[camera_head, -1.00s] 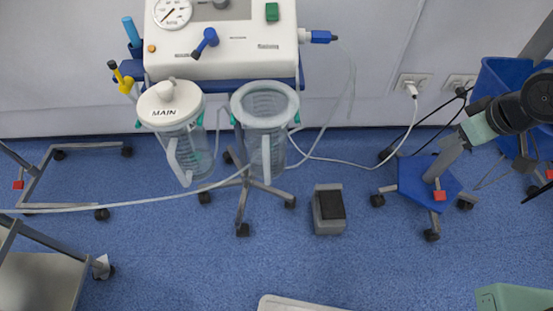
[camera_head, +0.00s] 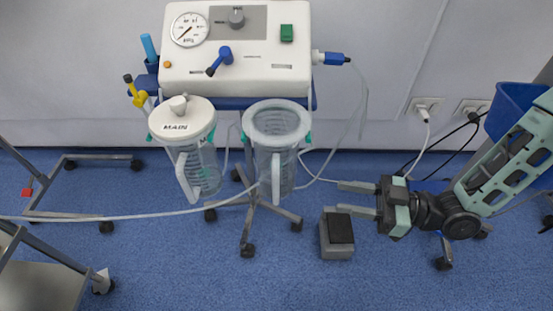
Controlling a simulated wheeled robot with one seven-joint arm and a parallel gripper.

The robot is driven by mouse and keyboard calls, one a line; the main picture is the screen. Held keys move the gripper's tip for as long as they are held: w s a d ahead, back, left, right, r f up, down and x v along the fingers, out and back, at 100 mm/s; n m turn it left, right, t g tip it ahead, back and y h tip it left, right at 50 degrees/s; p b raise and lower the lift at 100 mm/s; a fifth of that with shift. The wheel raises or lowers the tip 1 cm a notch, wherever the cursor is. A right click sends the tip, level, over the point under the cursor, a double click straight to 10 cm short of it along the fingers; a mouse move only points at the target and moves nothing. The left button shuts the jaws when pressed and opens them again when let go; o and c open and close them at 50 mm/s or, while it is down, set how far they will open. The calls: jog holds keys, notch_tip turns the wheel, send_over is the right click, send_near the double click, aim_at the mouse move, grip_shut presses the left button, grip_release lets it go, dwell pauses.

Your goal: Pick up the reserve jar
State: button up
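The suction unit (camera_head: 240,75) stands against the wall and carries two clear jars below its front. The left jar (camera_head: 203,170) has a white lid marked MAIN and a handle. The right jar (camera_head: 283,158) has no such marking; I take it as the reserve jar. Its top ring shows an open mouth and its handle faces front. My gripper (camera_head: 357,199) is to the right of this jar, its two fingers apart and pointing left towards it. Nothing is between the fingers, and it is clear of the jar.
A white hose (camera_head: 110,216) runs from the left in front of the jars. A grey foot pedal (camera_head: 337,235) lies on the floor below my gripper. A trolley (camera_head: 45,270) stands at the lower left. Wall sockets (camera_head: 424,108) with cables are behind my arm.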

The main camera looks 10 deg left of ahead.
jog(key=b, duration=0.2)
send_near(275, 184)
jog(key=a+f, duration=0.2)
jog(key=a, duration=0.2)
jog(key=shift+w+a+r+b, duration=0.1)
jog(key=shift+a+r+b, duration=0.15)
jog(key=shift+a, duration=1.3)
jog(key=shift+w+a+r+b, duration=0.15)
jog(key=shift+a+b, duration=0.2)
jog(key=shift+a, duration=1.2)
grip_shut()
